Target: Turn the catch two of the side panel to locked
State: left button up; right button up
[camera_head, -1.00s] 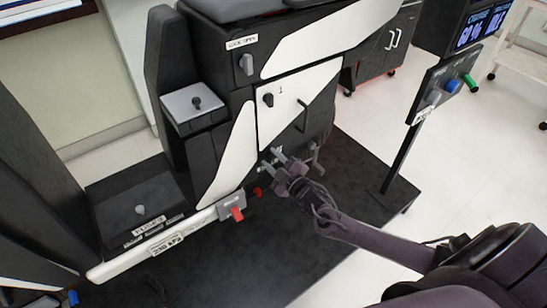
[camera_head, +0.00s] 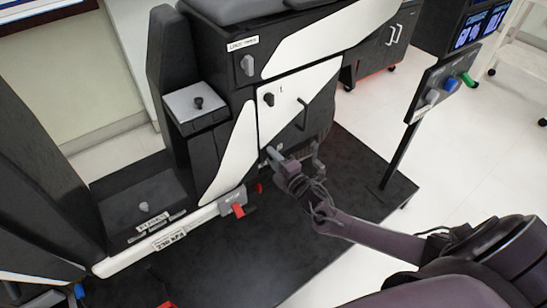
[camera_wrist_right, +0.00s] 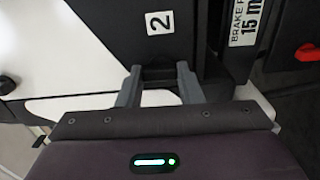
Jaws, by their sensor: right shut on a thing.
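The side panel (camera_head: 297,92) is a white and black panel on the chassis, with catch one, a dark knob (camera_head: 268,100), at its upper left beside a "1" label. My right gripper (camera_head: 273,154) is at the panel's lower edge. In the right wrist view its two grey fingers (camera_wrist_right: 159,80) stand either side of the dark catch two (camera_wrist_right: 160,73), just below a "2" label (camera_wrist_right: 159,22), and are shut on it. The fingers hide much of the catch, so I cannot tell its turn. My left gripper is not in view.
A red lever (camera_head: 238,210) on the white sill bar (camera_head: 130,262) is left of my right gripper; another red part (camera_wrist_right: 306,52) shows in the right wrist view.

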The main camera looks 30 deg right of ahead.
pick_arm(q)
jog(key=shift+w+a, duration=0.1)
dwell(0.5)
pick_arm(e)
jog(key=o, duration=0.7)
jog(key=shift+o, duration=1.4)
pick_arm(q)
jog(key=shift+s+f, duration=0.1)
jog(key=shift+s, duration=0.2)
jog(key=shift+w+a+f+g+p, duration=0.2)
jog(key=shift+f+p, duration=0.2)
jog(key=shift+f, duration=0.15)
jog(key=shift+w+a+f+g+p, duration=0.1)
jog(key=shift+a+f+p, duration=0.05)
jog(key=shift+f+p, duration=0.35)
pick_arm(e)
jog(key=s+d, duration=0.1)
jog(key=s, duration=0.6)
jog(key=shift+s, duration=0.4)
